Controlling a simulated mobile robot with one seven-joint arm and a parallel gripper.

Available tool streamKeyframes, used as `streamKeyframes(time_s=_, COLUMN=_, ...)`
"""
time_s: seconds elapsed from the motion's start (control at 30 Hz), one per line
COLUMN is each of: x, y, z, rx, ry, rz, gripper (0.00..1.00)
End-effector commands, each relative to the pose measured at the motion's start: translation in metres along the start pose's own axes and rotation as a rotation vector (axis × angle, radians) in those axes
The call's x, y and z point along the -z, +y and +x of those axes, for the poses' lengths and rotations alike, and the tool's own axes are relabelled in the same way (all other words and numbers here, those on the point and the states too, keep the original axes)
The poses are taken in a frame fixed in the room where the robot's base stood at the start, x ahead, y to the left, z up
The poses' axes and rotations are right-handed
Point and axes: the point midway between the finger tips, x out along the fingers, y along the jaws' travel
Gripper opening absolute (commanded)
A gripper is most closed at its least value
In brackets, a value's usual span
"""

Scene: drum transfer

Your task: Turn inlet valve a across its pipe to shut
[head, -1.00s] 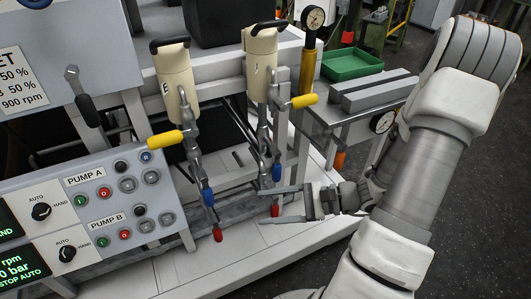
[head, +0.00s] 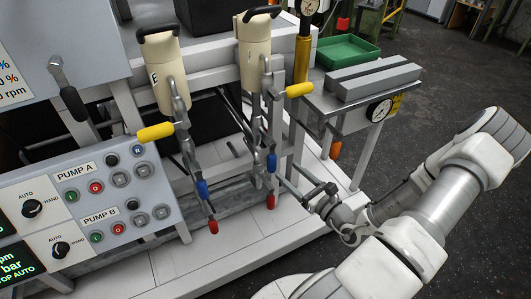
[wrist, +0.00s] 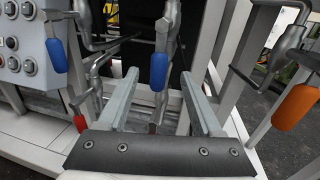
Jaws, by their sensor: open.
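Several coloured valve levers show on the two cream filters; no label marks which is inlet valve a. In the head view, a blue handle (head: 271,163) hangs on the right-hand pipe and another blue handle (head: 202,188) on the left-hand pipe. My gripper (head: 287,174) is open and empty, just right of the right-hand blue handle. In the wrist view, this blue handle (wrist: 159,71) hangs down and appears between the open fingertips (wrist: 160,78). I cannot tell its depth, and no contact is visible. The left-hand blue handle (wrist: 56,55) is further left there.
Red handles (head: 270,200) hang below the blue ones, and yellow handles (head: 299,90) stick out sideways above. The pump panel (head: 95,205) is at left. Pipes and frame posts crowd the gripper.

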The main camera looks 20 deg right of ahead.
Motion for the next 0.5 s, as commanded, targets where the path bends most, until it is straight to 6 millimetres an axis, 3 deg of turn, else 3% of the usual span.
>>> streamKeyframes(time_s=0.3, x=0.002, y=0.001, z=0.071, rx=-0.005, ry=-0.002, rz=-0.002, gripper=0.67)
streamKeyframes(time_s=0.5, x=0.002, y=0.001, z=0.103, rx=-0.003, ry=-0.001, rz=-0.001, gripper=0.67)
